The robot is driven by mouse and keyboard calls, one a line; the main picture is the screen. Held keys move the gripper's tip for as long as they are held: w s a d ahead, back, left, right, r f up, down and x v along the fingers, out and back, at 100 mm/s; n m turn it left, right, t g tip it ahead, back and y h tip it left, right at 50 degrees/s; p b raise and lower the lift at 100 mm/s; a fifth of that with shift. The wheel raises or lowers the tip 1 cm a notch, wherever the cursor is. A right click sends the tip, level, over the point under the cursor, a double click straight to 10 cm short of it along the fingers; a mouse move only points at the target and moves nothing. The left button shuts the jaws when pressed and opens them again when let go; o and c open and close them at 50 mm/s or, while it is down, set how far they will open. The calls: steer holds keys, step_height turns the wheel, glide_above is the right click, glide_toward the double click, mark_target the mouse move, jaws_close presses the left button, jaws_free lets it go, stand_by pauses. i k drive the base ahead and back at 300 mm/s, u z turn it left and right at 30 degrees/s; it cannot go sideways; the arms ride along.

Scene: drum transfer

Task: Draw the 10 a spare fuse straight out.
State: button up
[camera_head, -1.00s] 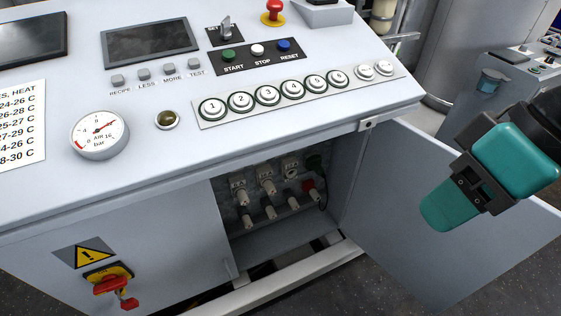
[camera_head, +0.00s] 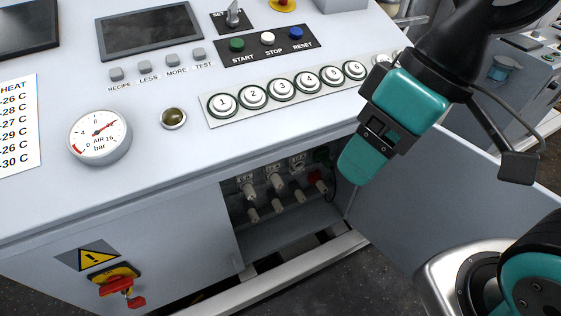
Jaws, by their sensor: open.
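The open cabinet under the console holds an upper row of pale fuse carriers (camera_head: 275,183) with small labels. Below it is a lower row of pale plug-like fuses (camera_head: 277,207) lying along a rail. The ratings are too small to read, so I cannot tell which is the 10 A spare. My gripper (camera_head: 361,164), teal and black, is open and empty. It hangs in front of the console's front edge, up and right of the fuses and apart from them. It points down and left.
The open cabinet door (camera_head: 400,215) stands to the right of the opening. A red part (camera_head: 316,182) sits at the right inside the cabinet. The console (camera_head: 180,170) overhangs above, with numbered buttons (camera_head: 281,87). A red-handled switch (camera_head: 118,285) is on the left front panel.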

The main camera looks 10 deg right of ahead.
mark_target(254, 216)
steer(key=z, duration=0.7)
steer(key=k, duration=0.8)
steer(key=u, duration=0.7)
steer(key=i, duration=0.5)
